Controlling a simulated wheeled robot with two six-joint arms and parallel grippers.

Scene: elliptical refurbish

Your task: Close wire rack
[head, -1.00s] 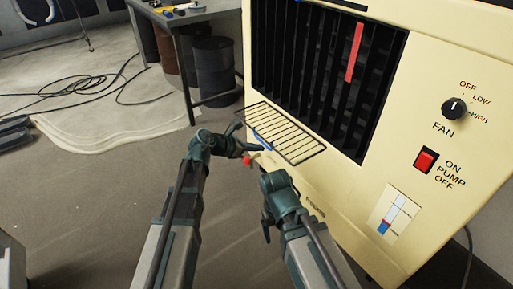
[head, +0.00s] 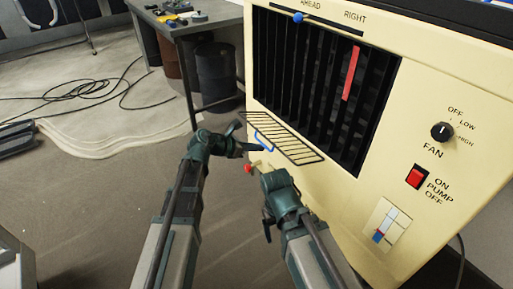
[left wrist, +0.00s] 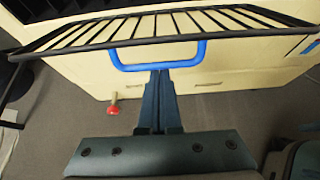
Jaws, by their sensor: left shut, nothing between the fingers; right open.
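The wire rack (head: 284,140) is a dark wire grid, hinged out from the cream cooler's front below the dark louvers. It sticks out and looks tilted, not flat against the front. Its blue handle (head: 265,142) is on the outer edge and also shows in the left wrist view (left wrist: 118,62). My left gripper (head: 259,149) is shut and empty, with its fingertips (left wrist: 160,76) at the underside of the handle's bar, seemingly touching it. My right gripper (head: 266,178) is open, below the rack near the cooler's lower front; its fingers are hard to make out.
The cream cooler (head: 400,180) fills the right side, with a fan knob (head: 442,132) and a red pump switch (head: 417,177). A red knob (head: 248,168) sticks out below the rack, close to both grippers.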

